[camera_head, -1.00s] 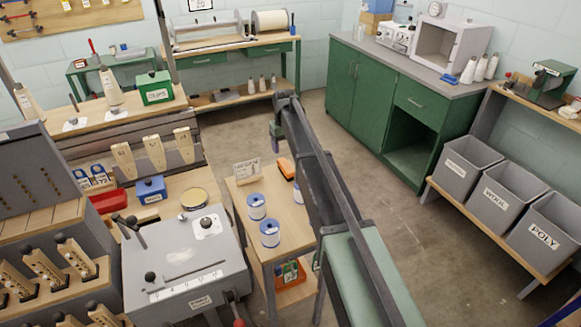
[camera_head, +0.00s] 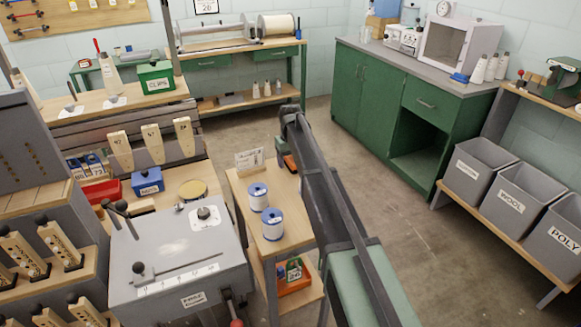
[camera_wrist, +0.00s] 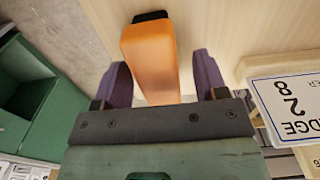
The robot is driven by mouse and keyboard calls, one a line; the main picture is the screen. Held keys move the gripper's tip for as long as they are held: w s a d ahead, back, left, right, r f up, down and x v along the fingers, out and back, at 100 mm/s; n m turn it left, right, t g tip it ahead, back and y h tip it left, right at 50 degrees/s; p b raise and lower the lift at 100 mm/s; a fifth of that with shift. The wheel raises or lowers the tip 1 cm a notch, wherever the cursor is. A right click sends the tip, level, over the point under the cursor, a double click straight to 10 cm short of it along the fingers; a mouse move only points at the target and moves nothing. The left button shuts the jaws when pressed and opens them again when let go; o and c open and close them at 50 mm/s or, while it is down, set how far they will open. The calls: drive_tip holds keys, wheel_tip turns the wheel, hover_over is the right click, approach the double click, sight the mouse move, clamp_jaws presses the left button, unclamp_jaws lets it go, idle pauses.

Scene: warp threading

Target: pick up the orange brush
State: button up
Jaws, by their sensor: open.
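The orange brush (camera_wrist: 150,58) lies on the small wooden table (camera_wrist: 205,25). In the wrist view its orange body sits between the two purple fingers of my gripper (camera_wrist: 160,80), with gaps on both sides. Its dark end (camera_wrist: 150,16) points away from my gripper. My gripper is open; whether its fingers are level with the brush is hard to tell. In the head view only a little orange of the brush (camera_head: 290,162) shows beside my gripper and arm, which hide the rest.
A small sign (camera_head: 249,160) stands close to the brush; it also shows in the wrist view (camera_wrist: 290,105). Two blue-and-white spools (camera_head: 272,224) stand on the same table. An orange bin (camera_head: 294,276) is on its lower shelf. Open floor lies right of my arm.

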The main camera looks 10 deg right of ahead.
drive_tip(key=c, duration=1)
drive_tip(key=shift+c, duration=0.2)
drive_tip(key=shift+r, duration=0.15)
wheel_tip(320, 180, up, 20)
drive_tip(key=p, duration=2)
